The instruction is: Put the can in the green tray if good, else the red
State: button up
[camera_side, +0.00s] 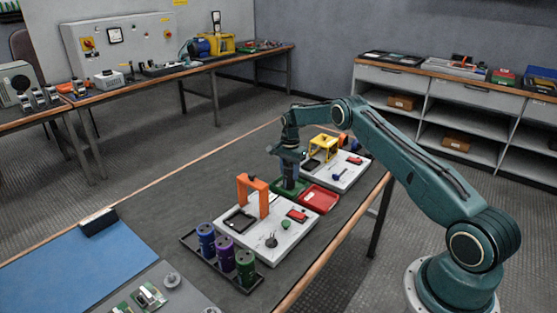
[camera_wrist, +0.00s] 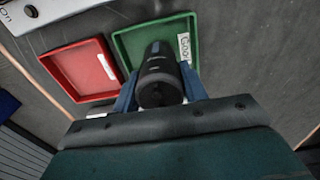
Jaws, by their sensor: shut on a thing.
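A black can (camera_wrist: 158,72) is held between the blue fingers of my gripper (camera_wrist: 159,88). In the wrist view it is over the green tray (camera_wrist: 121,50), which has a white label reading "Good". The red tray (camera_wrist: 78,70) lies beside it on the left, empty apart from a white label. In the side view my gripper (camera_side: 289,170) points down at the green tray (camera_side: 277,190), and the red tray (camera_side: 319,198) sits to its right. I cannot tell whether the can touches the tray floor.
A tester with an orange frame (camera_side: 251,193) stands in front of the trays. Blue (camera_side: 206,240), purple (camera_side: 223,254) and green (camera_side: 245,267) cans stand in a black rack nearby. A second board with a yellow frame (camera_side: 323,148) is behind the trays. A blue mat (camera_side: 80,262) lies left.

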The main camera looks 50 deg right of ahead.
jog(key=o, duration=1.1)
jog(key=shift+f, duration=0.1)
jog(key=shift+o, duration=0.2)
notch_tip(320, 180, up, 12)
jog(key=shift+r, duration=0.15)
jog(key=shift+r, duration=0.1)
dwell(0.3)
